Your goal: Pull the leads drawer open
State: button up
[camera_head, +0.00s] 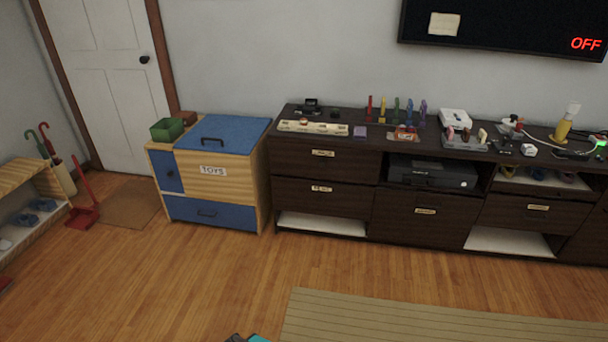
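A long dark wooden cabinet (375,174) stands against the wall and has several drawer fronts with small pale labels, too small to read. At its left end are an upper drawer (345,165) and a lower drawer (345,199), one above the other. A larger front (415,228) is below the black device, and another drawer (515,215) is at the right. All these fronts look shut. I cannot tell which is the leads drawer.
A wood-and-blue toy chest (213,186) stands just left of the cabinet. Many small items line the cabinet top. A striped rug (430,318) lies in front, on otherwise clear wooden floor (215,270). A small dark and teal piece (256,338) shows at the bottom edge.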

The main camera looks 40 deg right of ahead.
aim_at(343, 165)
jog(key=i, duration=0.95)
jog(key=u, duration=0.5)
